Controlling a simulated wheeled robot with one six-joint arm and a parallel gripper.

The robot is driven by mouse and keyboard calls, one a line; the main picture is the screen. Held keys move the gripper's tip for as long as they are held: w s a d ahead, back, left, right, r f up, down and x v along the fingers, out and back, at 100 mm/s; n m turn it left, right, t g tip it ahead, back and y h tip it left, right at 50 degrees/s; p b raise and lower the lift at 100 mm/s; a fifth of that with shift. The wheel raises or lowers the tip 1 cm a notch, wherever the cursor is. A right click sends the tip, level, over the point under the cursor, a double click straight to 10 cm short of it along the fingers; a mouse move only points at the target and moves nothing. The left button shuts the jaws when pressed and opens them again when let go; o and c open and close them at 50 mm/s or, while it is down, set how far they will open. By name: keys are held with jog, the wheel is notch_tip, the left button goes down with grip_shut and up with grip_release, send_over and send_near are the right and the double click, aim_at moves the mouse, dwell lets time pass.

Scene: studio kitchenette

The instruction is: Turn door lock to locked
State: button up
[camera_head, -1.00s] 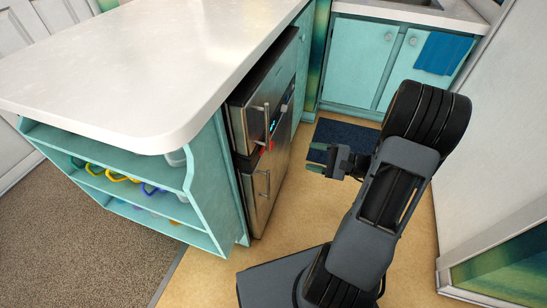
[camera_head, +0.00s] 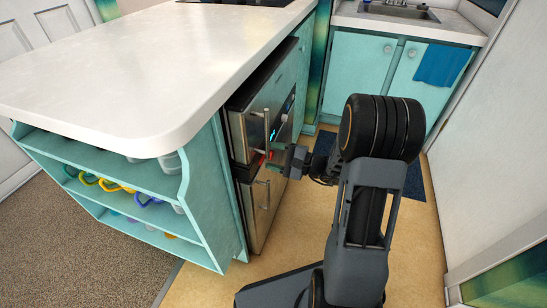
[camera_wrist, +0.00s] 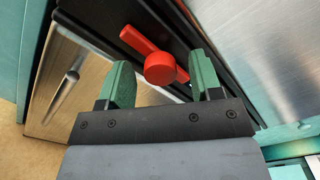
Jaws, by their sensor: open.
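A red door lock (camera_wrist: 160,68), a round knob with a flat lever, sits on a black strip between two steel appliance fronts. In the wrist view its lever points to the upper left. In the head view only a small red part (camera_head: 269,155) shows beside the fingers. My gripper (camera_head: 279,158) is open, with its green-tipped fingers facing the lock. In the wrist view, my gripper (camera_wrist: 161,60) has one finger on each side of the round knob. I cannot tell whether either finger touches it.
The upper steel door (camera_head: 246,128) and lower steel door (camera_head: 254,215) have bar handles close to my gripper. The white counter (camera_head: 130,75) overhangs at left. A teal shelf unit (camera_head: 203,200) stands in front. Tan floor is clear around my base.

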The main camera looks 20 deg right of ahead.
jog(key=shift+w+a, duration=0.15)
jog(key=shift+c, duration=0.3)
jog(key=c, duration=0.9)
jog(key=shift+o, duration=0.2)
